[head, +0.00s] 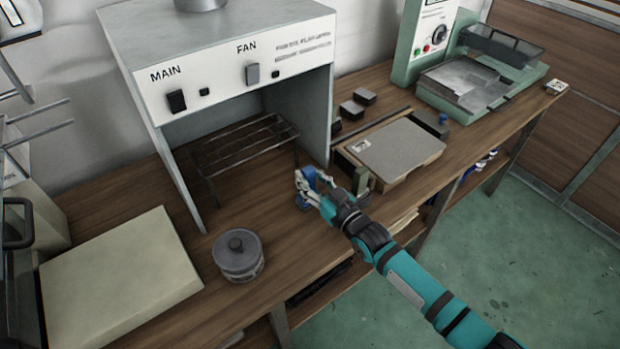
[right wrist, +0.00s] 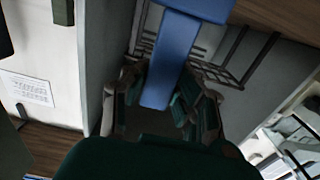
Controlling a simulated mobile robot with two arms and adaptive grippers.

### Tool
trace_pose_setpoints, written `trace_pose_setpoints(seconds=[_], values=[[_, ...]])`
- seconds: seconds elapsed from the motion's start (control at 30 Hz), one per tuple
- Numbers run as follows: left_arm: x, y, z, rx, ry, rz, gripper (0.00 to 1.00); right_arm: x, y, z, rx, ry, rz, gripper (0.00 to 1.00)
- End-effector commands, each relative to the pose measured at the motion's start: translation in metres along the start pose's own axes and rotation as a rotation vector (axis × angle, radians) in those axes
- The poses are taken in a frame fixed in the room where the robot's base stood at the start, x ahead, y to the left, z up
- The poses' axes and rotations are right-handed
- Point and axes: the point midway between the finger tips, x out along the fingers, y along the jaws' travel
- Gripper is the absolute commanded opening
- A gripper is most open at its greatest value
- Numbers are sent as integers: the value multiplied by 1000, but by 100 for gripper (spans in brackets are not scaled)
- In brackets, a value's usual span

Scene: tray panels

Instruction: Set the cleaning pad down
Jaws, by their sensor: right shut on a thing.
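The cleaning pad is blue and shows in the head view (head: 304,200) at the front of the hood opening, over the wooden bench. My right gripper (head: 308,184) is shut on it. In the right wrist view, the blue pad (right wrist: 165,78) runs as a long bar between the fingers of my right gripper (right wrist: 162,105), with a wider blue part at the top edge. Fingers partly hide the pad in the head view, and I cannot tell whether it touches the bench. My left gripper is not in view.
A fume hood (head: 230,70) with a wire rack (head: 245,143) inside stands behind the gripper. A grey lidded pot (head: 238,256) and a pale box (head: 120,283) are to the left. A board with a grey plate (head: 395,150) lies to the right. Bare bench (head: 285,235) shows between pot and gripper.

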Motion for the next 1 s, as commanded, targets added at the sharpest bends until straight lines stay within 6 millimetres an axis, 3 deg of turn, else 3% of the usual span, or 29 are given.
trace_pose_setpoints(seconds=[0.2,0.23,0.37,0.7,0.87,1.0], values=[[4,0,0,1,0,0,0,0,0,4,0,0,0,0],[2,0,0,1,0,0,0,0,0,2,0,0,0,31],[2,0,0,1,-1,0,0,0,0,2,0,-1,0,48],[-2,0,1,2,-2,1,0,0,0,-2,0,-1,0,49],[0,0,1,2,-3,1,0,-24,0,2,2,-4,0,49],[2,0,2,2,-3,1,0,-55,0,2,2,-4,0,49]])
